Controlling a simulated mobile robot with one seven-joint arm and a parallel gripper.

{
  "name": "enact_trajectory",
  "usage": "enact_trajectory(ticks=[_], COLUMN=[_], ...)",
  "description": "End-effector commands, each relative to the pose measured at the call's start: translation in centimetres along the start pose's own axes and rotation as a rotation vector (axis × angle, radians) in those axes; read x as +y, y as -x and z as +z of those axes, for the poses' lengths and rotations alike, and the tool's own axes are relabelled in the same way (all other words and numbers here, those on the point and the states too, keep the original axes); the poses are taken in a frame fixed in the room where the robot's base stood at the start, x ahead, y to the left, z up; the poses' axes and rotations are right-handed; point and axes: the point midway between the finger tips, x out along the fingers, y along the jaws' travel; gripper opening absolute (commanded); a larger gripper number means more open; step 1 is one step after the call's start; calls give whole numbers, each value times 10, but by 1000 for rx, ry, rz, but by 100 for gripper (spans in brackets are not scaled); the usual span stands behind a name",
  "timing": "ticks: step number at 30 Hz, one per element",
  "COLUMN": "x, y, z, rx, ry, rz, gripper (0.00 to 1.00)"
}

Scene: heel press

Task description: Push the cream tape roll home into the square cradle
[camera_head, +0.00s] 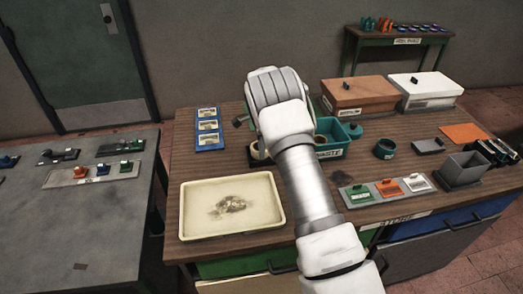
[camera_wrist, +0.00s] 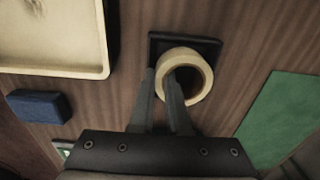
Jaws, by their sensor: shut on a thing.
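The cream tape roll (camera_wrist: 204,60) shows in the wrist view, with its open hole facing up toward the camera. My gripper (camera_wrist: 163,74) is shut on the roll's near-left wall, with one finger outside and the other at the hole. The dark square cradle (camera_wrist: 158,42) lies under and behind the roll; its left and upper edges show. The roll covers most of the cradle, and I cannot tell how deep it sits.
A cream tray (camera_head: 187,212) is to the left. A dark blue block (camera_wrist: 38,106) and a green sheet (camera_wrist: 283,120) flank the fingers in the wrist view.

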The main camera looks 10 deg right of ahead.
Motion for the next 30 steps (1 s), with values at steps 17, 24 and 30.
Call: enact_trajectory(ticks=[17, 24, 30], x=[0, 0, 0], y=[-7, -7, -8], z=[0, 0, 0], rx=[0, 0, 0], ry=[0, 0, 0], rz=[0, 0, 0], gripper=[0, 0, 0])
